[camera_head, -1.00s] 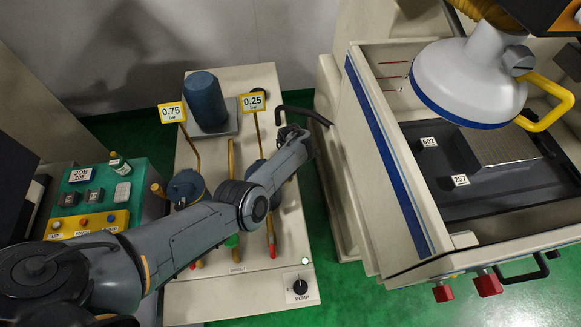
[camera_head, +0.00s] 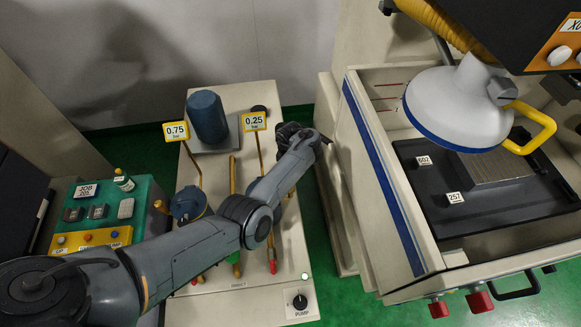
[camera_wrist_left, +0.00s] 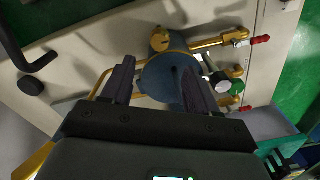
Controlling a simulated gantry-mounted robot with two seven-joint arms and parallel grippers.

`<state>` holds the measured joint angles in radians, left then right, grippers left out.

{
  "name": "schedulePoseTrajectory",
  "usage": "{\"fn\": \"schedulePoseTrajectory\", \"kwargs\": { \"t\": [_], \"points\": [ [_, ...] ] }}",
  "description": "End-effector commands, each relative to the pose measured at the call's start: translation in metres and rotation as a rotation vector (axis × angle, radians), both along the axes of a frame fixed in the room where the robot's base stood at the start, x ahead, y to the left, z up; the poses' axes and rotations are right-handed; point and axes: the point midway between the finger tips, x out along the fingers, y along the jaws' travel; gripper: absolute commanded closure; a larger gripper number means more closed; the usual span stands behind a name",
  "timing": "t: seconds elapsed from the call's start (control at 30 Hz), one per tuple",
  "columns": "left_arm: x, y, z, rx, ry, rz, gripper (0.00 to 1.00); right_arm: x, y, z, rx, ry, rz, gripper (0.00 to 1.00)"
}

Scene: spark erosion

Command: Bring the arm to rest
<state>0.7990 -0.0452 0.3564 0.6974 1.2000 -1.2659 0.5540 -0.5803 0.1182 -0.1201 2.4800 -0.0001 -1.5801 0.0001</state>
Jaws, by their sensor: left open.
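My left arm comes in from the lower left of the head view and reaches across the beige pump bench (camera_head: 262,308). My left gripper (camera_head: 297,133) is above the bench's right edge, small and partly hidden by its own wrist. In the left wrist view its two dark fingers (camera_wrist_left: 157,85) stand apart with nothing held between them. A blue round housing (camera_wrist_left: 160,76) with brass pipes shows beyond the fingers; I cannot tell how far off it is. My right gripper is not in view.
A blue cylinder (camera_head: 207,115) and pressure signs reading 0.75 (camera_head: 176,131) and 0.25 (camera_head: 254,121) stand on the bench. A green control box (camera_head: 140,196) is at left. At right is an open tank (camera_head: 385,190) with a white lamp-like head (camera_head: 458,108). Green floor (camera_head: 345,305) is clear.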

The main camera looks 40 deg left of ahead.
Motion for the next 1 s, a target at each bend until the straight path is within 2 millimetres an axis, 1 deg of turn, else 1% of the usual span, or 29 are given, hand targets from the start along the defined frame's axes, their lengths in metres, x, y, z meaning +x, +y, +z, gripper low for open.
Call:
{"fn": "schedulePoseTrajectory", "kwargs": {
  "t": [0.03,0.2,0.6,0.73,0.87,0.97,1.0],
  "points": [
    [0.0,0.0,0.005,0.001,-0.001,0.002,0.41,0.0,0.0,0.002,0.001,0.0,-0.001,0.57],
    [0.0,0.0,0.011,-0.001,-0.001,0.001,0.41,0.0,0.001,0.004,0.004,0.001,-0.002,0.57],
    [0.0,0.0,0.011,0.0,-0.001,0.001,0.41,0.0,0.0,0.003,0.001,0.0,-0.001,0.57],
    [-0.002,0.005,0.008,0.008,-0.01,-0.021,0.41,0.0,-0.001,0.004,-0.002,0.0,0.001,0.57],
    [-0.01,0.018,0.002,0.038,-0.038,-0.104,0.41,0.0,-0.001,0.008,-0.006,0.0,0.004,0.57],
    [-0.022,0.031,-0.002,0.077,-0.072,-0.227,0.41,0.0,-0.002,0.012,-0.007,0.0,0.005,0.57],
    [-0.028,0.035,-0.002,0.097,-0.087,-0.294,0.41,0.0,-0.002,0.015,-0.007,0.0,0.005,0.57]
  ]
}}
